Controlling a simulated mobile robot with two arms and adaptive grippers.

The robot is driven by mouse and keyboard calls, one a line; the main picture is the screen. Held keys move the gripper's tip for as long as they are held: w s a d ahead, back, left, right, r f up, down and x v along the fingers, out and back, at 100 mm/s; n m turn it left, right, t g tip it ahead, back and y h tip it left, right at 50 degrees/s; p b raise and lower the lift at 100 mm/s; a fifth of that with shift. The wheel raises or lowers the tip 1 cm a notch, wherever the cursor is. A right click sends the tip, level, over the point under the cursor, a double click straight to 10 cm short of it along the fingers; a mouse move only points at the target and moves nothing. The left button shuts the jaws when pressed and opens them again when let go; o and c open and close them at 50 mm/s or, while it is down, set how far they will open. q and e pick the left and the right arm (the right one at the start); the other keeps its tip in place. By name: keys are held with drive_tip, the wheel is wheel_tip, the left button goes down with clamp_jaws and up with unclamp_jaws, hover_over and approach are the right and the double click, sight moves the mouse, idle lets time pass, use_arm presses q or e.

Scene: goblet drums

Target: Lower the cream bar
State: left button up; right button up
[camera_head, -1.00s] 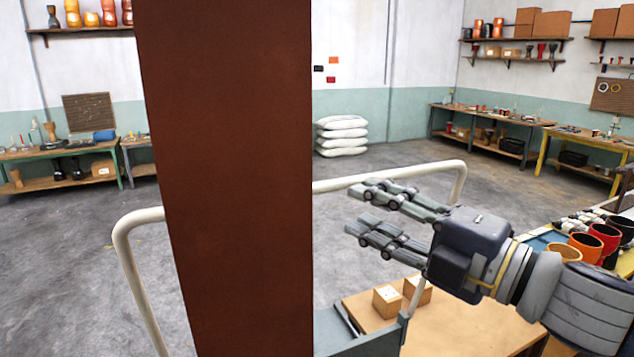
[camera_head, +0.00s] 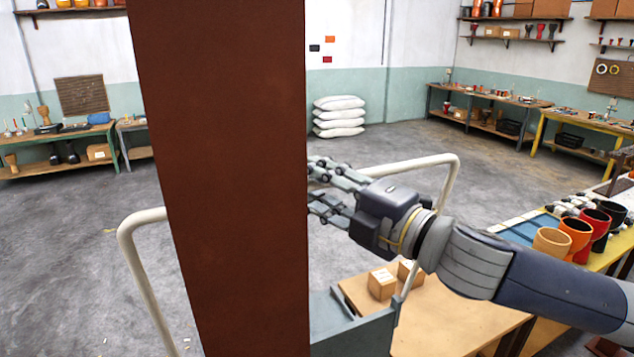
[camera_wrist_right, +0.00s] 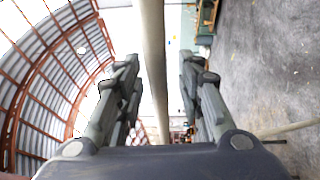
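The cream bar (camera_head: 410,163) is a raised U-shaped tube. Its left leg (camera_head: 150,290) and right bend show on either side of a broad brown upright, which hides its middle. My right gripper (camera_head: 312,187) is open, its fingertips partly cut off by the upright's right edge. In the right wrist view, the cream bar (camera_wrist_right: 152,40) runs lengthwise between the two spread fingers of the right gripper (camera_wrist_right: 160,62), with a gap on both sides. I cannot tell how deep between them it lies. My left gripper is not in view.
The brown upright (camera_head: 222,180) blocks the centre of the view. A wooden surface (camera_head: 440,310) with small boxes (camera_head: 382,284) lies below my right arm. Goblet drums (camera_head: 552,242) stand at the right. White sacks (camera_head: 338,117) lie at the back, with open floor before them.

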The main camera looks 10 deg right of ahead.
drive_tip(key=shift+c, duration=0.6)
drive_tip(key=shift+s, duration=0.1)
clamp_jaws()
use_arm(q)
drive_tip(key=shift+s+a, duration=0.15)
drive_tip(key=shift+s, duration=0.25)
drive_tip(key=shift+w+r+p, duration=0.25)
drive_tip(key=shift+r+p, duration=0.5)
use_arm(e)
drive_tip(key=w+a+f+g+h, duration=0.1)
drive_tip(key=w+a, duration=0.2)
drive_tip(key=w, duration=0.5)
drive_tip(key=w+a+f+m+g+h, duration=0.1)
drive_tip(key=w+a, duration=0.1)
drive_tip(key=w, duration=0.7)
drive_tip(key=w+a+f+g, duration=0.1)
drive_tip(key=w+a+g, duration=0.1)
drive_tip(key=w, duration=0.7)
drive_tip(key=shift+w+a+f+m+h, duration=0.15)
drive_tip(key=shift+a+f+m+h, duration=0.2)
drive_tip(key=shift+a, duration=0.45)
drive_tip(key=shift+r, duration=0.1)
